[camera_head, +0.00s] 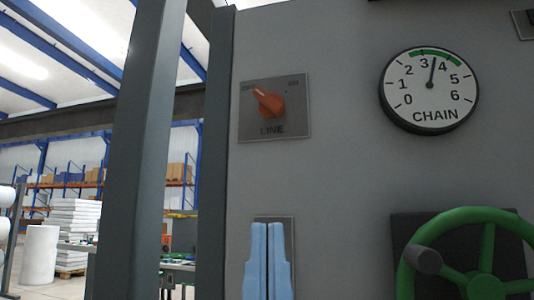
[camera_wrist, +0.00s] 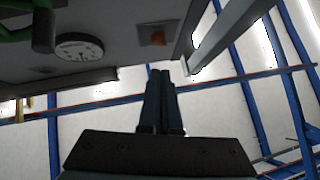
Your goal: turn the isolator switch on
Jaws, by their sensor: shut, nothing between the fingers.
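The isolator switch is an orange rotary knob (camera_head: 268,103) on a square grey plate (camera_head: 301,118) marked LINE. "OFF" is at the plate's upper left and "ON" at its upper right. The knob's pointer is tilted to the upper left, toward OFF. The knob (camera_wrist: 157,38) also shows small near the top of the wrist view, beyond the fingertips. My gripper (camera_head: 267,226) is shut and empty, fingers pointing up, below the switch plate in the head view. It appears apart from the knob. The fingers (camera_wrist: 160,72) are together in the wrist view too.
A round CHAIN gauge (camera_head: 431,104) reads between 3 and 4, right of the switch. A green handwheel (camera_head: 484,284) with a dark knob is at the lower right. Another plate (camera_head: 291,236) is partly hidden behind my gripper. A grey post (camera_head: 147,150) stands left of the panel.

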